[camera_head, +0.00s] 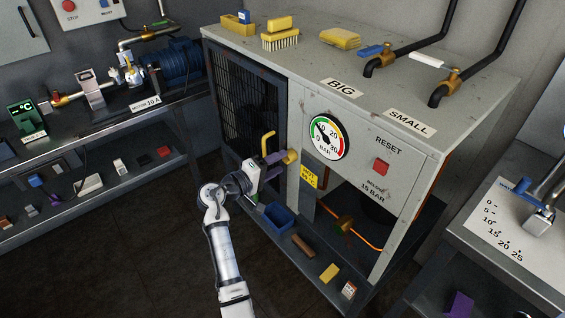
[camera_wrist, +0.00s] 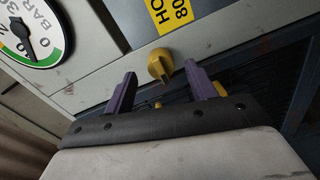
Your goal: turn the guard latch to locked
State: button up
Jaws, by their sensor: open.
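The guard latch (camera_head: 291,156) is a yellow knob on the cabinet's front frame, at the right edge of the dark mesh guard. In the wrist view the latch (camera_wrist: 160,66) shows up close, its pointed end towards the bottom of the picture. My gripper (camera_head: 272,161) is in front of it, with purple fingers. In the wrist view my gripper (camera_wrist: 160,76) is open, one finger on each side of the latch. I see gaps on both sides and cannot tell how deep the latch lies between the fingertips.
A yellow guard handle (camera_head: 268,141) stands just left of the latch. A yellow hot-warning label (camera_head: 310,177) is below right. A pressure gauge (camera_head: 325,138) and red reset button (camera_head: 381,167) are further right. A blue bin (camera_head: 278,216) sits low on the shelf.

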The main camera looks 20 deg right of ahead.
jog(key=b+v, duration=0.1)
jog(key=v, duration=1)
jog(key=shift+b, duration=0.4)
